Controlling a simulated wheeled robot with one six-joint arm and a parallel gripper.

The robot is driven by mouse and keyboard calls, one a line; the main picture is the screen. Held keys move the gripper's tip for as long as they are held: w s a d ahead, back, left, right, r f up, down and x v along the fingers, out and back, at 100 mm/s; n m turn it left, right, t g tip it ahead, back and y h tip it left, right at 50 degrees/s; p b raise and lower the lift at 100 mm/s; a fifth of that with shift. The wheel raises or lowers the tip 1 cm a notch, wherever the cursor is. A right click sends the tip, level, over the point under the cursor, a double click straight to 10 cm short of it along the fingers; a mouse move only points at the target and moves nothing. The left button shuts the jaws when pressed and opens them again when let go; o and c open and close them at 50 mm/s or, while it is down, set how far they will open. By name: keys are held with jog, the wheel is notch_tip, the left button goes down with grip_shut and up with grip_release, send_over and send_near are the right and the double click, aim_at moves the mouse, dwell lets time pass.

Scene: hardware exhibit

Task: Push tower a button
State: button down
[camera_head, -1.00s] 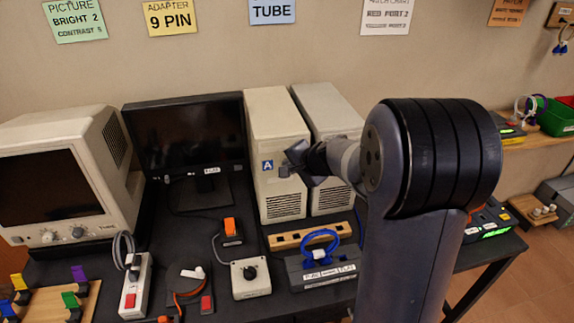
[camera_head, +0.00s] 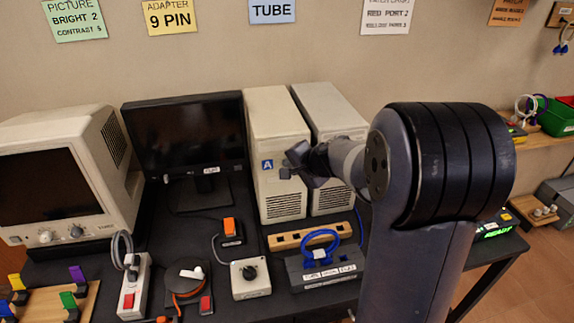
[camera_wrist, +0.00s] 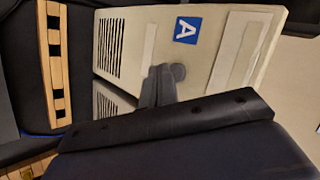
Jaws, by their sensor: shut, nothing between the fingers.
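Tower A (camera_head: 279,172) is a beige computer tower with a blue "A" label, standing at the back of the black table. It also fills the upper middle of the wrist view (camera_wrist: 140,30), where its label and vent slots show. My gripper (camera_head: 290,165) is shut and empty, with its tips at the front face of tower A, just below and right of the label. In the wrist view the fingertips (camera_wrist: 172,73) overlap the face between the vents and the label. They hide the spot behind them, and I cannot tell whether they touch it. No button is clearly visible.
A second beige tower (camera_head: 330,112) stands close on the right, partly behind my arm. A black monitor (camera_head: 185,135) stands on the left. A wooden slotted strip (camera_head: 300,237), a black box with a blue cable (camera_head: 325,270) and a knob box (camera_head: 250,278) lie in front.

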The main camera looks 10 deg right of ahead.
jog(key=shift+s, duration=0.1)
jog(key=shift+s+b, duration=1.3)
jog(key=shift+s, duration=1.65)
